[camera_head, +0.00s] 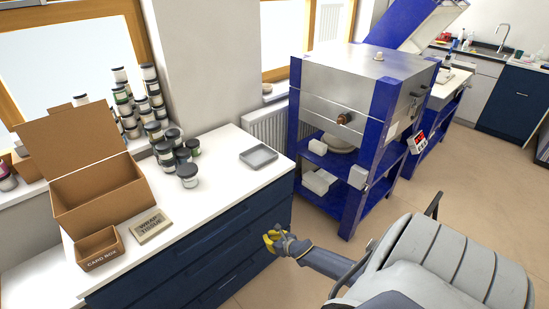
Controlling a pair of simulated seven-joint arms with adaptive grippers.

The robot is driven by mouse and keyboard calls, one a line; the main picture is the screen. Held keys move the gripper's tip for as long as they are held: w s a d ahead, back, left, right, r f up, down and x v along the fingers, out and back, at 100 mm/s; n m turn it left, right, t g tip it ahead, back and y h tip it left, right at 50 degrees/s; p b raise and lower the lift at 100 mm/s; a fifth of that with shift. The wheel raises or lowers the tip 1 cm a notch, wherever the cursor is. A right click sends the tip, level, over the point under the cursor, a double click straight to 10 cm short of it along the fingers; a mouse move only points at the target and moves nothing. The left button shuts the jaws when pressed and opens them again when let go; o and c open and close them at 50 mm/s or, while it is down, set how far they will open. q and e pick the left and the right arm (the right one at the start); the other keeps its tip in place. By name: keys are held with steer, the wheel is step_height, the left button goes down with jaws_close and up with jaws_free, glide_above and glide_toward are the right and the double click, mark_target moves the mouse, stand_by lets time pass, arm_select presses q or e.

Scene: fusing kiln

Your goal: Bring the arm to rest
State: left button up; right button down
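My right gripper (271,239) has yellow fingertips and hangs over the floor, just off the front right corner of the white-topped counter. Nothing can be made out between its fingers, and it is too small to tell whether they are open or shut. My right forearm (325,261) reaches to it from the lower right. My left gripper is not in view.
The counter (225,188) holds an open cardboard box (98,190), a small card box (100,248), a wrap tissue pack (150,226), several jars (188,175) and a grey tray (259,156). A blue-framed kiln (350,85) stands behind.

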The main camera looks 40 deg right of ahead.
steer(key=s+a+f+m+g+h, duration=0.1)
steer(key=s+f+m+g, duration=0.2)
steer(key=s+f+m, duration=0.7)
steer(key=s+a+f+m+g+h, duration=0.1)
steer(key=s+f+m+g, duration=0.1)
steer(key=s+f+m, duration=0.85)
steer(key=s+a+f+m+g+y, duration=0.1)
steer(key=s+a+f+m, duration=0.3)
steer(key=s+a, duration=0.7)
steer(key=s+a+f+m+g+y, duration=0.1)
steer(key=s+a+f+m+g, duration=0.3)
steer(key=s, duration=1.4)
steer(key=a+f+m, duration=0.1)
steer(key=a+m, duration=0.2)
steer(key=a, duration=0.4)
steer(key=shift+s+a+g+y, duration=0.15)
steer(key=shift+s+g+y, duration=0.1)
steer(key=shift+g+y, duration=0.05)
